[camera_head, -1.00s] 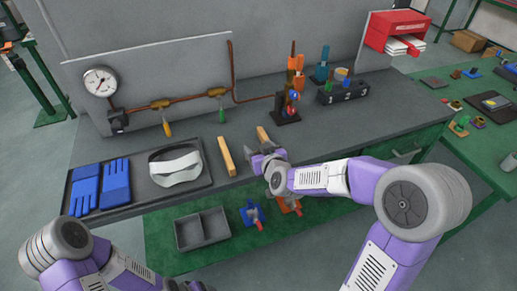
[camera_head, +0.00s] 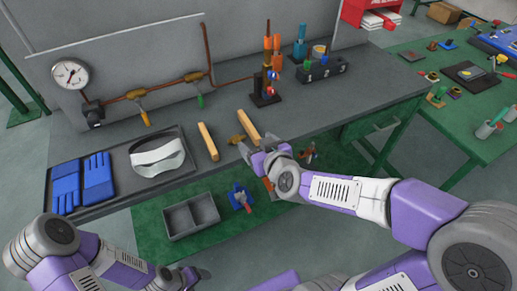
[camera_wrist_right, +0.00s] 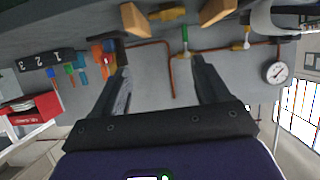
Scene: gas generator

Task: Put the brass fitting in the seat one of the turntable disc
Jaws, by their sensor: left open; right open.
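A small brass fitting (camera_head: 237,139) lies on the grey bench top between two wooden blocks. It also shows at the top of the right wrist view (camera_wrist_right: 168,14). My right gripper (camera_head: 257,146) is open and empty, just right of the fitting and in front of the right wooden block (camera_head: 247,125). In the right wrist view its two fingers (camera_wrist_right: 163,68) are spread with nothing between them. My left gripper (camera_head: 190,276) is open and low at the bottom of the head view, away from the bench. I cannot make out the turntable disc in either view.
The left wooden block (camera_head: 208,141) lies beside the fitting. Pipes with valves (camera_head: 139,94) and a black tool holder (camera_head: 322,70) stand behind.

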